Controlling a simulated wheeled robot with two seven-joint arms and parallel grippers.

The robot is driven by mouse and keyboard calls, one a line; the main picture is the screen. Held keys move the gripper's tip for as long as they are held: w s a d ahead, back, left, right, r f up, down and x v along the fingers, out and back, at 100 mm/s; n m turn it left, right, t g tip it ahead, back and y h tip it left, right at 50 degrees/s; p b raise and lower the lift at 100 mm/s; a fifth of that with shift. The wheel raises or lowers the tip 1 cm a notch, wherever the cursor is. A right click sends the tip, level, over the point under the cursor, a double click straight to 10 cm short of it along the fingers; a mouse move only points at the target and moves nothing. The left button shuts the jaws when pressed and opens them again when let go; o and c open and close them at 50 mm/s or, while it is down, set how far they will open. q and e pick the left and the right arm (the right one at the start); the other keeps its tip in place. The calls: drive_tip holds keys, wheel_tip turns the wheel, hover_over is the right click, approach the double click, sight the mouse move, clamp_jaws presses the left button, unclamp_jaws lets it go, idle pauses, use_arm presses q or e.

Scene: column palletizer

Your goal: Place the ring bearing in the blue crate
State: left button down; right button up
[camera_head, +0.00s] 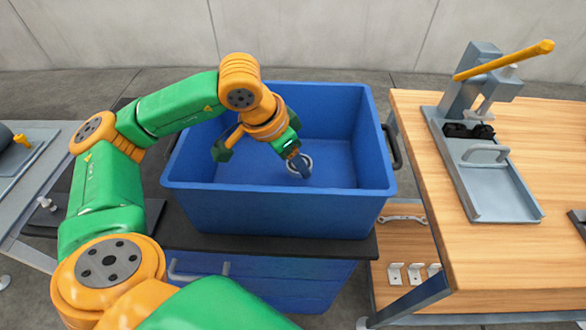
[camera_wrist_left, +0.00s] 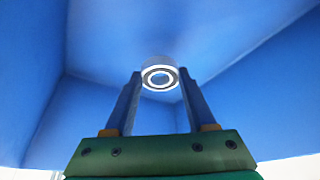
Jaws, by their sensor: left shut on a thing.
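The ring bearing (camera_head: 292,168) is a small light metal ring. My left gripper (camera_head: 302,170) is shut on it and points down inside the blue crate (camera_head: 280,212). In the left wrist view the bearing (camera_wrist_left: 160,76) sits between the tips of the two dark fingers (camera_wrist_left: 160,80), with blue crate walls and floor (camera_wrist_left: 240,35) around it. I cannot tell whether the bearing touches the crate floor. The crate is open at the top and otherwise looks empty. My right gripper is not in view.
The crate stands on a dark-topped blue cabinet (camera_head: 260,285). A wooden table (camera_head: 450,250) on the right holds a grey press with a yellow lever (camera_head: 505,60) and a grey tray (camera_head: 495,190). A grey bench (camera_head: 35,180) is at the left.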

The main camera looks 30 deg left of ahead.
sight(291, 167)
use_arm(q)
drive_tip(key=shift+f, duration=2.05)
drive_tip(key=shift+c, duration=1.1)
unclamp_jaws()
drive_tip(key=shift+r, duration=0.25)
drive_tip(key=v, duration=1.2)
drive_tip(key=shift+p, duration=0.35)
